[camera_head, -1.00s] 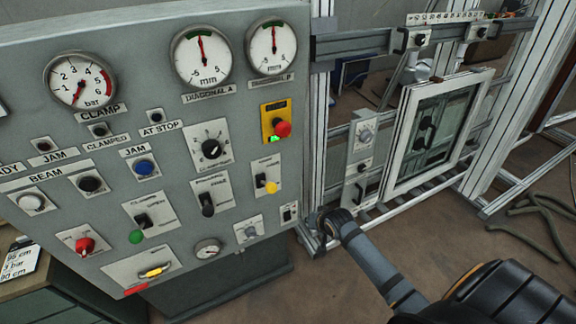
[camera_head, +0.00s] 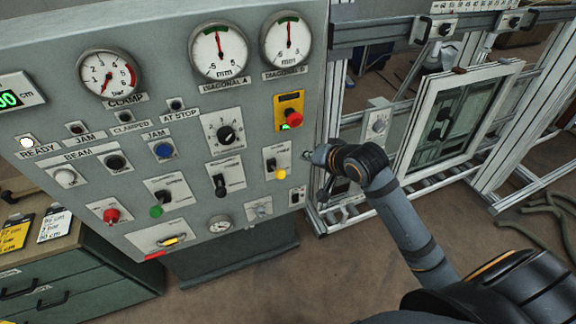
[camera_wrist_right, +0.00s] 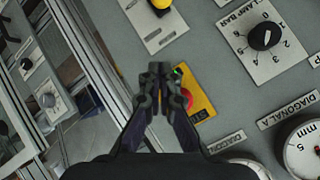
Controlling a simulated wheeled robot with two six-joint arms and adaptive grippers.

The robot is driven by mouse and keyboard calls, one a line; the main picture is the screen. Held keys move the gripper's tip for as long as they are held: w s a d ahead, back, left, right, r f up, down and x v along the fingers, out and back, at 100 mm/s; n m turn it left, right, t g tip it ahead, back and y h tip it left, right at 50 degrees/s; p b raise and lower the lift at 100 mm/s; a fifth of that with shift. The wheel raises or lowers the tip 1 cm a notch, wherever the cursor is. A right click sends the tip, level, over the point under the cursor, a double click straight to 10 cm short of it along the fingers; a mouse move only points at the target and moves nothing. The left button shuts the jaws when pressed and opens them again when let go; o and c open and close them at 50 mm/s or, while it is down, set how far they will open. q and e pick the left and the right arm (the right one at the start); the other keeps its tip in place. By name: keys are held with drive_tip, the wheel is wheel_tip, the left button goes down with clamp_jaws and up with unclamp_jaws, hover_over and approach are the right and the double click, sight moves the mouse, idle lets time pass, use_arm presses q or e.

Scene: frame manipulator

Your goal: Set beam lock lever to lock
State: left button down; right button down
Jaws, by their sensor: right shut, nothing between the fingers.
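The panel carries several small levers, and their labels are too small to read, so I cannot tell which is the beam lock lever. In the head view there is a green-tipped lever (camera_head: 162,197), a black lever (camera_head: 219,185) and a yellow-tipped lever (camera_head: 271,166). A yellow handle (camera_head: 170,241) sits at the panel's lower left. My right gripper (camera_head: 309,155) is at the panel's right edge, right of the yellow-tipped lever. In the right wrist view its fingers (camera_wrist_right: 158,72) are together and empty, in front of the panel. My left gripper is out of view.
The grey panel also bears gauges (camera_head: 218,52), a red stop button (camera_head: 293,117) on a yellow plate, and a black dial (camera_head: 227,134). A metal frame with a white window sash (camera_head: 458,117) stands right. A green cabinet (camera_head: 75,275) is lower left.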

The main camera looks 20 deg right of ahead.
sight(277, 171)
drive_tip(key=w+a+f+p, duration=0.3)
drive_tip(key=w+a+f, duration=0.1)
drive_tip(key=f, duration=0.4)
drive_tip(key=shift+w+f+p, duration=0.3)
drive_tip(key=shift+w+p, duration=0.05)
drive_tip(key=shift+w, duration=0.4)
drive_tip(key=shift+w+f, duration=0.1)
